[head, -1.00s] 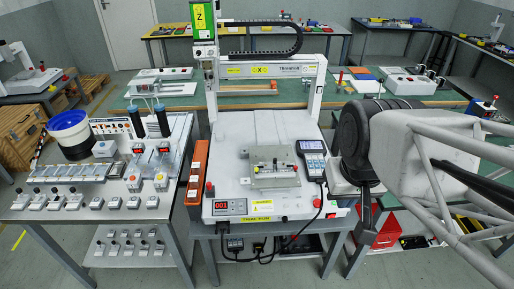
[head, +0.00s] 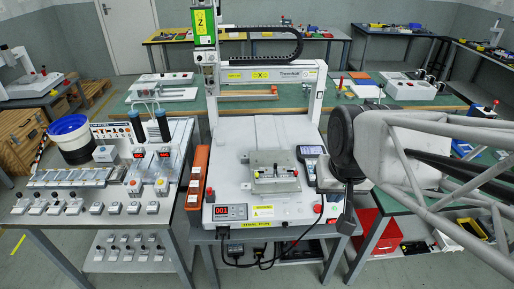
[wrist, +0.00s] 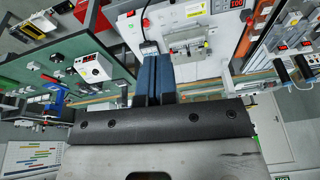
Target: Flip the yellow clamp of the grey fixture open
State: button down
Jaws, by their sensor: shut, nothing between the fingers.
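The pendant (head: 311,153) lies right of the fixture. The gantry frame (head: 268,75) stands behind it. A red button (head: 317,209) and a display panel (head: 230,212) are on the machine's front. An orange box (head: 197,176) stands at its left.

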jog(key=w+a+f+m+t, duration=0.2)
jog(key=w+a+f+m, duration=0.1)
jog(key=w+f, duration=0.7)
jog(key=w+a+f+m+t, duration=0.2)
jog(key=w+a+f, duration=0.3)
jog(key=w+f, duration=0.6)
jog(key=shift+w+m+y, duration=0.3)
jog(key=shift+w+m, duration=0.6)
jog(key=shift+w, duration=1.5)
jog(key=shift+w+f, duration=0.1)
jog(key=shift+f, duration=0.05)
jog(key=shift+w+a+f, duration=0.6)
jog(key=shift+w+f, duration=0.7)
jog(key=shift+w, duration=0.15)
jog(key=shift+w+a+f, duration=0.55)
jog(key=shift+w+f, duration=0.75)
jog(key=shift+w, duration=0.1)
jog(key=shift+w+a+f, duration=0.6)
jog(key=shift+w+f, duration=0.7)
jog(key=shift+w, duration=0.15)
